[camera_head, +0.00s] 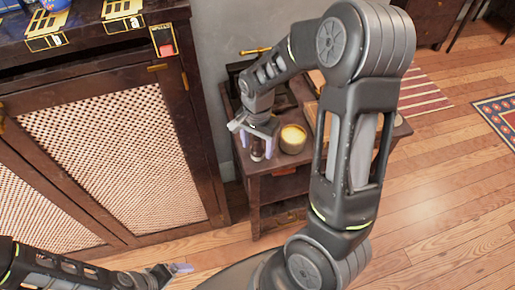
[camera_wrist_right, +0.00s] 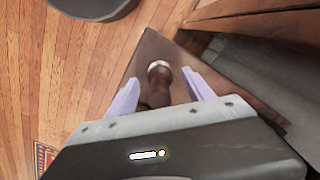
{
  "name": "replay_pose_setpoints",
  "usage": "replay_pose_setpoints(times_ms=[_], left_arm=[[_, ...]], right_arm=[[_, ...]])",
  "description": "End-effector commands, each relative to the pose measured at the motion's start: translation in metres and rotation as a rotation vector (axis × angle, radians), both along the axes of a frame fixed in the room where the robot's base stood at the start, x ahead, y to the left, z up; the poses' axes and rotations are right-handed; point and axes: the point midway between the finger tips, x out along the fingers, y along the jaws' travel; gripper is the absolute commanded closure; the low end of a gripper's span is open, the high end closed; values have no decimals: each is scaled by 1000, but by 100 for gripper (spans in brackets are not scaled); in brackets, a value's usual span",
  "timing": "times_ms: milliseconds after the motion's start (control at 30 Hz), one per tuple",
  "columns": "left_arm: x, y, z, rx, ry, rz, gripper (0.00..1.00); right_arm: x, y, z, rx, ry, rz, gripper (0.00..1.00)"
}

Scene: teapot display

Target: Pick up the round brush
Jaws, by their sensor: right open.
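The round brush (camera_wrist_right: 158,84) looks like a small, dark brown object with a pale end in the right wrist view. It is at a corner of a small dark wooden table (camera_head: 258,190). My right gripper (camera_wrist_right: 163,92) is open, with a pale lavender finger on each side of the brush. In the head view, my right gripper (camera_head: 257,147) is over the table corner and partly hides the brush (camera_head: 258,154). I cannot tell whether the fingers touch it. My left gripper (camera_head: 177,269) is low at the bottom left, away from the table; its opening is unclear.
A round container with a yellowish top (camera_head: 292,139) stands close to the right gripper on the table. A dark cabinet with woven door panels (camera_head: 125,150) stands to the left. A grey wall (camera_head: 232,35) is behind the table. Wooden floor (camera_head: 440,190) is open at right.

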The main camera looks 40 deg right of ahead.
Motion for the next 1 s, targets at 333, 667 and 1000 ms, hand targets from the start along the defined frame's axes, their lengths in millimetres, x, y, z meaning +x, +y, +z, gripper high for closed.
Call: replay_pose_setpoints(times_ms=[333, 667, 1000], left_arm=[[0, 0, 0, 0, 0, 0, 10], [0, 0, 0, 0, 0, 0, 10], [0, 0, 0, 0, 0, 0, 10]], right_arm=[[0, 0, 0, 0, 0, 0, 56], [0, 0, 0, 0, 0, 0, 83], [0, 0, 0, 0, 0, 0, 100]])
